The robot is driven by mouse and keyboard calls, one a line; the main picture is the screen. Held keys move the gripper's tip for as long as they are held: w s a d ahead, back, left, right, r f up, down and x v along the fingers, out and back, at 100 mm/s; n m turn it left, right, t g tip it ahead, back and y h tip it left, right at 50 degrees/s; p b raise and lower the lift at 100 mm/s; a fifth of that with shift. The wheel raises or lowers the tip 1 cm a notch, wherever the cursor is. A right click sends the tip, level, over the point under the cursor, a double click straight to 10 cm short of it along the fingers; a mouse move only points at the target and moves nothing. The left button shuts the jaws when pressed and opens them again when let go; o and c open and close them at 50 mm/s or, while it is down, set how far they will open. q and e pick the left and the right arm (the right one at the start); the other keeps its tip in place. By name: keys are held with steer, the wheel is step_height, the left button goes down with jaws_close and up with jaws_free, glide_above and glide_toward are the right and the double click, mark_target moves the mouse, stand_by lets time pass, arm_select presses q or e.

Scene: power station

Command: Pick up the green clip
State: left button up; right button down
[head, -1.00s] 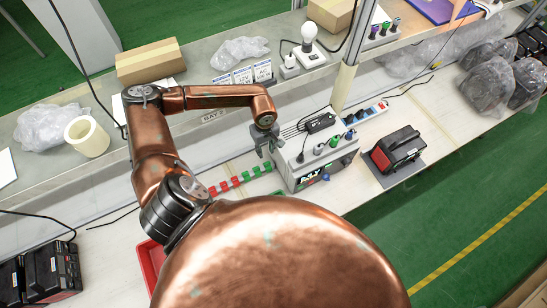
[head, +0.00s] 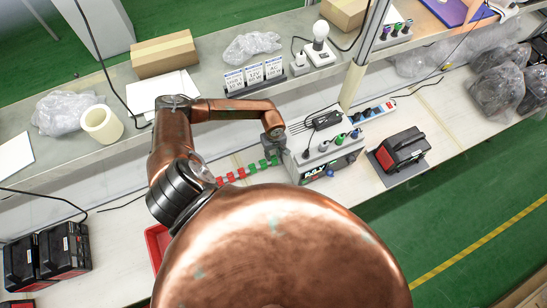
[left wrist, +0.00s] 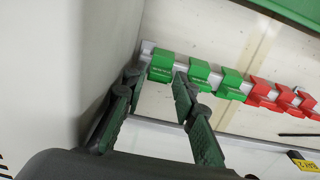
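A row of clips sits on a light rail. In the left wrist view there are three green clips, the end one (left wrist: 161,66) by a pale wall, then another (left wrist: 198,72) and a third (left wrist: 231,83). Several red clips (left wrist: 262,92) follow. My left gripper (left wrist: 158,78) is open, its dark fingertips on either side of the end green clip, which shows between them. I cannot tell whether they touch it. In the head view the green clips (head: 263,165) lie left of the power station (head: 325,163); my left gripper (head: 279,148) is mostly hidden there. My right gripper is not in view.
The power station stands close beside the end of the clip row. A red bin (head: 156,243) is partly hidden by my body. A black-and-red battery unit (head: 402,150) stands to the right. A shelf behind holds a cardboard box (head: 163,54) and a white roll (head: 102,124).

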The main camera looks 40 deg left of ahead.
arm_select(q)
steer(key=shift+f, duration=0.55)
steer(key=c, duration=0.4)
steer(key=shift+r, duration=0.1)
steer(key=shift+c, duration=0.2)
